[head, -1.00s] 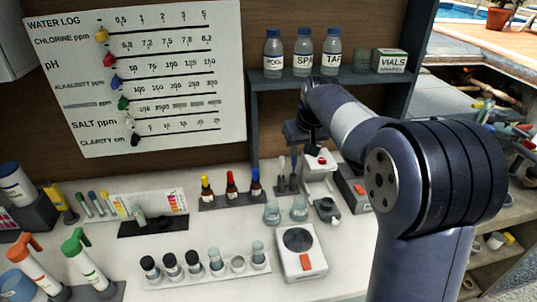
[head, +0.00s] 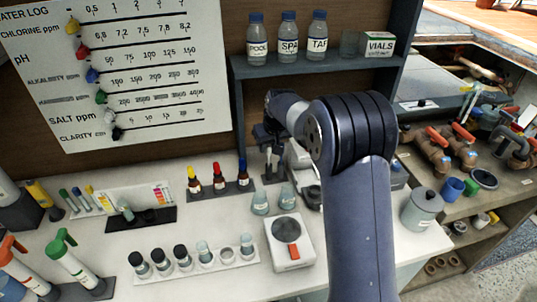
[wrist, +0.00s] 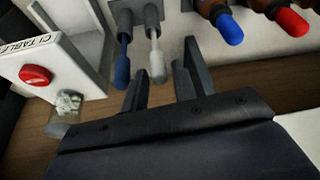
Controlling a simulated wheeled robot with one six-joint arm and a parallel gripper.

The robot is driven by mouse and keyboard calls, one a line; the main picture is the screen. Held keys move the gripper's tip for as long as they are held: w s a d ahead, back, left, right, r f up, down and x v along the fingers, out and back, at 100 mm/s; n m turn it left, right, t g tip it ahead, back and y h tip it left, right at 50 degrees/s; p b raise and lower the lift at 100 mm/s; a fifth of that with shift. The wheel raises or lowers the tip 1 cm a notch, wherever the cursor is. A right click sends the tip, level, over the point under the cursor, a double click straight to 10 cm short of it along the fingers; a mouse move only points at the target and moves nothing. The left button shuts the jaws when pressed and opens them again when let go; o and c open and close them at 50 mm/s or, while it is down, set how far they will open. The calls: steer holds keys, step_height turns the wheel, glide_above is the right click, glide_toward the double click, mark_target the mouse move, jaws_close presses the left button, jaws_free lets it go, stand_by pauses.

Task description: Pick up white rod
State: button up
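The white rod (wrist: 156,58) sits in a dark grey stand (wrist: 145,12) beside a blue rod (wrist: 123,55) in the wrist view. My gripper (wrist: 160,78) is open, with one dark finger on each side of the white rod's thicker end. The fingers look apart from the rod, and nothing is between them in a grip. In the head view my gripper (head: 268,138) is over the stand, at the back of the counter, and the rods there are too small and covered to make out clearly.
Dropper bottles (head: 219,178) stand left of the stand in the head view. A white device with a red button (wrist: 38,75) is close by on the other side. Two small beakers (head: 260,203) and a scale (head: 287,235) are in front. A shelf (head: 330,65) is above.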

steer(key=shift+w+a+f, duration=0.1)
steer(key=shift+w+f, duration=0.1)
steer(key=shift+f, duration=0.35)
steer(key=shift+c, duration=0.4)
steer(key=c, duration=0.5)
steer(key=shift+o, duration=0.2)
steer(key=shift+r, duration=0.1)
step_height(320, 180, up, 10)
steer(key=shift+f+b, duration=0.1)
steer(key=shift+b, duration=0.7)
